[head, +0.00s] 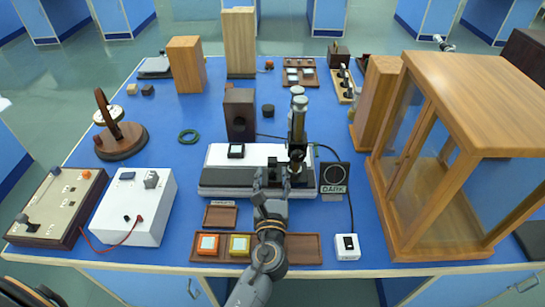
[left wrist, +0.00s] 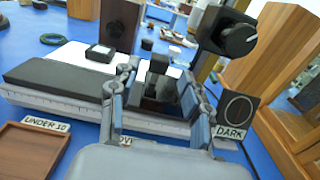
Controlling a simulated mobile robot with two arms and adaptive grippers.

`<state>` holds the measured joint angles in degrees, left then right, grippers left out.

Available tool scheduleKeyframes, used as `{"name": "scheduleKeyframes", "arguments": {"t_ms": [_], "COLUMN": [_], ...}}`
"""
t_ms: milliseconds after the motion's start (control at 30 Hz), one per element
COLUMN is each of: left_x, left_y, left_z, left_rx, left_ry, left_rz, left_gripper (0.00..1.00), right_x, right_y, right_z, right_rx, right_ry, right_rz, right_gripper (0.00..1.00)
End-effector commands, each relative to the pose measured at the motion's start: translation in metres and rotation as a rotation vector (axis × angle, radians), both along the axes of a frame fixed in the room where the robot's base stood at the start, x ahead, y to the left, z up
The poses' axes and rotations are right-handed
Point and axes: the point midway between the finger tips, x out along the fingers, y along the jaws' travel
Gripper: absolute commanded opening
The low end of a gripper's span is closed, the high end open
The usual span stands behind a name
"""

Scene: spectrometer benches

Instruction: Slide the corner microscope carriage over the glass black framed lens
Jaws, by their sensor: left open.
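The corner microscope carriage (head: 297,140) is a dark upright stand with a pale metal tube, at the right end of a low white-topped stage (head: 220,188). The glass black framed lens (head: 236,151), a small dark-edged square, lies on the stage's white top left of the carriage. It also shows in the left wrist view (left wrist: 100,52). My left gripper (head: 271,180) is open at the stage's front right. In the left wrist view its fingers (left wrist: 158,92) stand either side of the carriage's dark lower block (left wrist: 160,76); contact cannot be told. My right gripper is not in view.
A DARK sign (head: 334,178) stands close right of the carriage. A wood-framed glass case (head: 440,62) fills the right side. A wooden tray (head: 300,248) with two colored blocks lies in front. A dark wooden block (head: 239,113) stands behind the stage.

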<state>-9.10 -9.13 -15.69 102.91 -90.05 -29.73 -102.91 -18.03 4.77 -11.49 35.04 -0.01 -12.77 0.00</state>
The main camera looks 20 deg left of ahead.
Motion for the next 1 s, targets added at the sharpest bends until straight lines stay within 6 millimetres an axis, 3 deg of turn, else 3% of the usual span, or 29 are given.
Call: {"name": "scheduleKeyframes", "arguments": {"t_ms": [100,300,700,733,933,1000], "left_x": [0.024,0.049,0.057,0.057,0.057,0.057], "left_y": [0.007,0.014,0.017,0.017,0.016,0.016], "left_z": [0.002,0.001,0.0,0.0,0.0,0.0], "left_rx": [-0.001,-0.001,-0.001,-0.001,-0.001,-0.001], "left_ry": [-0.001,-0.001,0.0,0.0,0.0,0.0], "left_rz": [0.001,0.0,0.001,0.0,0.0,0.0], "left_gripper": [0.47,0.47,0.47,0.45,0.04,0.0], "right_x": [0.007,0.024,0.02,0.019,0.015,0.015], "right_y": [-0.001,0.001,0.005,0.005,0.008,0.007], "right_z": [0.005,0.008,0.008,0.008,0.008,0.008], "right_rx": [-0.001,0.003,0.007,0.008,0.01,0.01], "right_ry": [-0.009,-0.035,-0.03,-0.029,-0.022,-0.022], "right_rz": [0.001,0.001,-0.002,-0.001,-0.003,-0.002], "right_gripper": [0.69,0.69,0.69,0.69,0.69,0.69]}}
